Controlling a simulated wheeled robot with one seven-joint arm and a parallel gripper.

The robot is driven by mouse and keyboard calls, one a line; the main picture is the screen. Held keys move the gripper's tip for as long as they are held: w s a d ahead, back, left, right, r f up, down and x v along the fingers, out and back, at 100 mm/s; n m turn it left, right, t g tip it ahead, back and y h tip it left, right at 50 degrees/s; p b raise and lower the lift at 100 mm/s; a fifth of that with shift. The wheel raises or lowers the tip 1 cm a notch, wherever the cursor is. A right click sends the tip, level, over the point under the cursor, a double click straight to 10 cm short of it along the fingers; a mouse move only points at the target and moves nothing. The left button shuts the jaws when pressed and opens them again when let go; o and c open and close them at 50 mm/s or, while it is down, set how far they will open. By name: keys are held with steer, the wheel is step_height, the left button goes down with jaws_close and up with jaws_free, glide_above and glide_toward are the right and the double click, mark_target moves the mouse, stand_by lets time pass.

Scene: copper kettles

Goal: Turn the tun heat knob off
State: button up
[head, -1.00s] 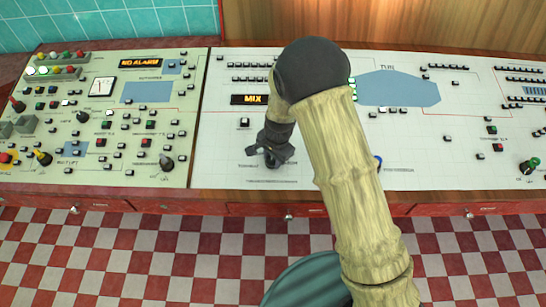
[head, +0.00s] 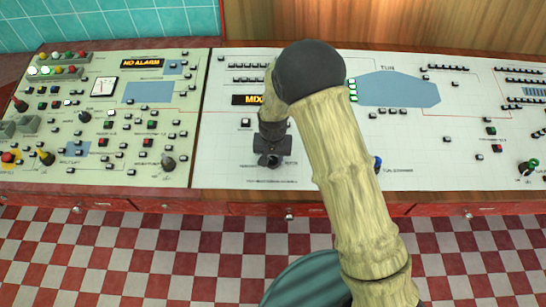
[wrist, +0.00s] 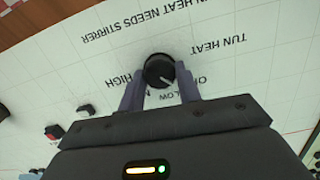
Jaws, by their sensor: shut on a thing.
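The tun heat knob (wrist: 159,70) is a round black knob on the white panel, under the upside-down label "TUN HEAT" in the wrist view. Its pale pointer mark points to the lower right, toward the partly covered "O…" and "LOW" lettering; "HIGH" lies to its left. My gripper (wrist: 160,92) has one dark finger on each side of the knob and is shut on it. In the head view my gripper (head: 269,161) is down at the panel below the "MIX" display, and it mostly hides the knob there.
A "MIX" display (head: 247,100) and small buttons lie close above my gripper. A blue knob (head: 378,164) is to the right, partly behind my arm. A "NO ALARM" display (head: 142,63) and levers fill the left panel. Drawers run below the front edge.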

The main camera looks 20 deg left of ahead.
mark_target(272, 163)
steer(key=shift+n, duration=0.5)
steer(key=o, duration=1)
steer(key=shift+c, duration=0.2)
steer(key=shift+r, duration=0.1)
step_height(272, 163, up, 17)
steer(key=s+b, duration=0.1)
steer(key=shift+b, duration=0.35)
steer(key=shift+r, duration=0.1)
